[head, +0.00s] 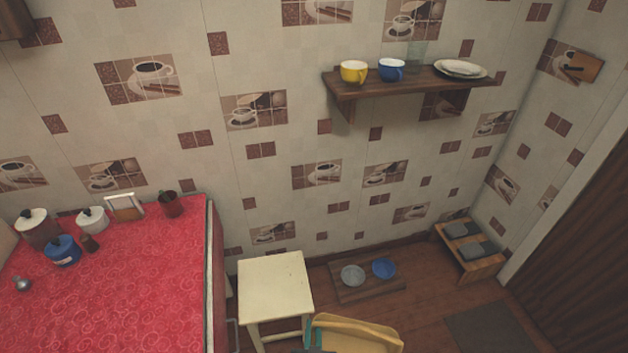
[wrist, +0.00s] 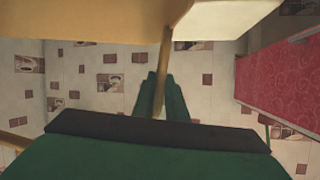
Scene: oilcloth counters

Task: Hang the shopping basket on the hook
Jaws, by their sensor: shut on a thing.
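The yellow shopping basket (head: 358,338) is at the bottom edge of the head view, partly cut off. In the wrist view its pale yellow body (wrist: 130,18) fills the top, and a thin brown-yellow strip, seemingly its handle (wrist: 163,82), runs down between my green fingers. My gripper (wrist: 161,100) is shut on this strip. In the head view only a bit of my teal gripper (head: 316,336) shows beside the basket's left edge. The hook (head: 573,68) is a dark peg on a wooden plate high on the right wall, with nothing on it.
A cream stool (head: 275,285) stands left of the basket. The red counter (head: 130,275) with pots is at left. A wall shelf (head: 400,82) holds cups and plates. A board (head: 345,288) with two bowls and a low wooden rack (head: 470,262) stand along the wall. A door (head: 580,240) is at right.

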